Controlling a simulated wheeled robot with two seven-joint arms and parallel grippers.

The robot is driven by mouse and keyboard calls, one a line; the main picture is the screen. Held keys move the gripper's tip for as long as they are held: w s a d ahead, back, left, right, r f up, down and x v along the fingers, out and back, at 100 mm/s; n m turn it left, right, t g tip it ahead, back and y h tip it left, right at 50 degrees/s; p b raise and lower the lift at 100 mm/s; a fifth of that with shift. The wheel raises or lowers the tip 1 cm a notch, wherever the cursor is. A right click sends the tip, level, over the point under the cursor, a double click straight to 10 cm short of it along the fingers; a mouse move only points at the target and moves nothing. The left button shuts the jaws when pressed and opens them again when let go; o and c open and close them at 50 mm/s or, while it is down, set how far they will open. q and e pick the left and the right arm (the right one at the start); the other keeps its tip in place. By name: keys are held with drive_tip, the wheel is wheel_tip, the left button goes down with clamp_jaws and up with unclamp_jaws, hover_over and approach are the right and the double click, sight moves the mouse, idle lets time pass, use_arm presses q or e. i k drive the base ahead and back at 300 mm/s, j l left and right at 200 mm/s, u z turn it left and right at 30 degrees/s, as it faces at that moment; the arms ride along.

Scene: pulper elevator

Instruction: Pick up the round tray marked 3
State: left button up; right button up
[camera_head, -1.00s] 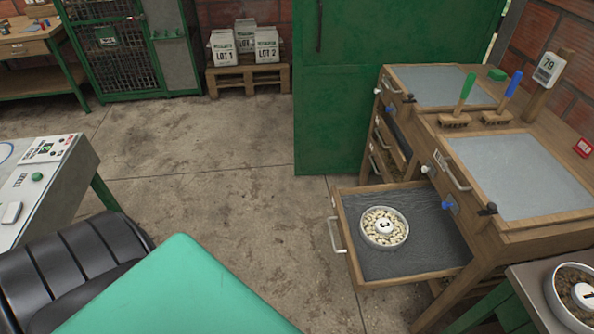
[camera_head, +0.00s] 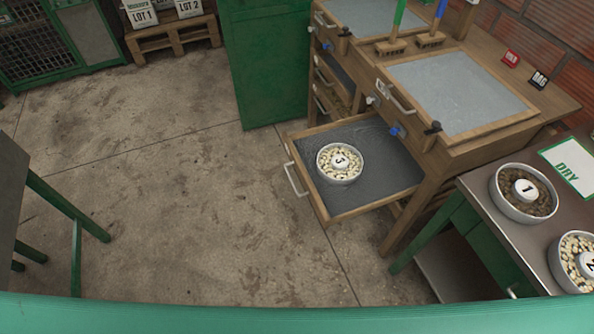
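The round tray marked 3 (camera_head: 340,163) is a white-rimmed bowl of pale beans with a white disc reading 3 in its middle. It sits in the open drawer (camera_head: 384,191) of the wooden bench, on the drawer's dark lining, towards the left part. Nothing covers it. Neither of my grippers is in view.
A round tray marked 1 (camera_head: 524,193) and one marked 2 (camera_head: 576,262) stand on a side table (camera_head: 465,196) at right. The bench (camera_head: 482,137) rises behind the drawer. A green cabinet (camera_head: 266,62) stands behind. The floor left of the drawer is clear.

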sight(338, 165)
drive_tip(key=i+j, duration=0.25)
drive_tip(key=j, duration=0.15)
drive_tip(key=i+j+z, duration=0.25)
drive_tip(key=j+z, duration=0.3)
drive_tip(key=i+j+z, duration=0.25)
drive_tip(key=k+j, duration=0.1)
